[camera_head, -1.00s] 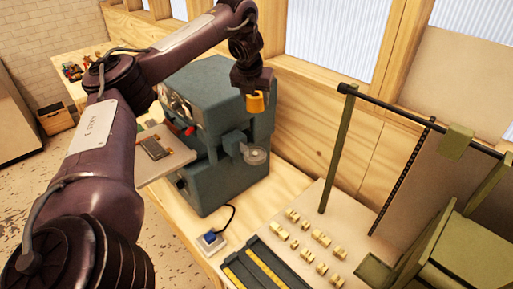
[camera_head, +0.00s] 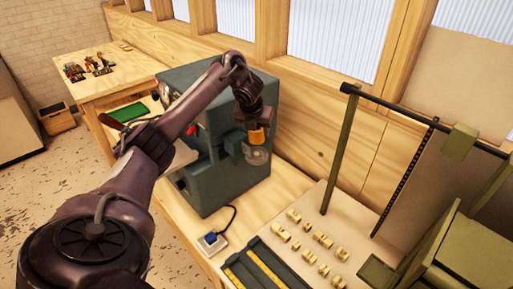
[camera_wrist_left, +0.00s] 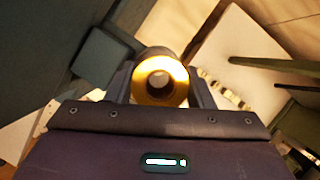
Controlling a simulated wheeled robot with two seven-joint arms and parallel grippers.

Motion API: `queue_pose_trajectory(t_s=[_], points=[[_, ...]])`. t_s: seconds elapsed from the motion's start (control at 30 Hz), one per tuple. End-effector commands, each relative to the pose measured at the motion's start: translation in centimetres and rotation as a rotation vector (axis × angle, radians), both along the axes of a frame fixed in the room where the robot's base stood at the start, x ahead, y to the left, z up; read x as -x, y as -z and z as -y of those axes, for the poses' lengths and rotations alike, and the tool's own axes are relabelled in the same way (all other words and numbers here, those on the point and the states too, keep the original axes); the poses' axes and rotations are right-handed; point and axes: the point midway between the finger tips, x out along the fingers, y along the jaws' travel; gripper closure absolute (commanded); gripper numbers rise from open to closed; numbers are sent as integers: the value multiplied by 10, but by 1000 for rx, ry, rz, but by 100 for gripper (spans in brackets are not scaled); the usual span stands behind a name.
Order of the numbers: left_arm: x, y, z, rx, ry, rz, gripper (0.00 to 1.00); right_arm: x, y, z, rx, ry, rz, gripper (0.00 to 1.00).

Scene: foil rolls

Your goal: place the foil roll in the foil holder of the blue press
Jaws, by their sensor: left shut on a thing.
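The foil roll (camera_head: 257,136) is a gold ring-shaped roll, held in my left gripper (camera_head: 256,128). In the left wrist view the gold roll (camera_wrist_left: 160,79) sits between the two dark fingers, its open hole facing the camera. The blue press (camera_head: 225,185) is a dark blue-grey machine on the wooden bench. Its foil holder (camera_head: 258,156) is a pale round disc on the press's right side. In the head view the roll is just above the disc and overlaps its upper edge; I cannot tell whether they touch. My right gripper is not in view.
Several small brass type pieces (camera_head: 322,239) lie on a pale board right of the press. A green metal frame (camera_head: 337,150) stands at the right. A small box with a cable (camera_head: 212,241) sits at the bench's front. The wooden wall is close behind the press.

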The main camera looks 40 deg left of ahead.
Motion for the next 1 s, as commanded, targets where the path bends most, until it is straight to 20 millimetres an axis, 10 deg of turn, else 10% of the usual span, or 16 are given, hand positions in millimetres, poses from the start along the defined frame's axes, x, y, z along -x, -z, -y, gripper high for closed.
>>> queue_pose_trajectory(t_s=[0.77,0.8,1.0], points=[[0,68,-1,1,-2,0,77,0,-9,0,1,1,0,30],[0,68,-1,1,-2,-1,51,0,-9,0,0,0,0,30],[1,68,-1,1,-2,-1,43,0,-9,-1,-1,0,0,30]])
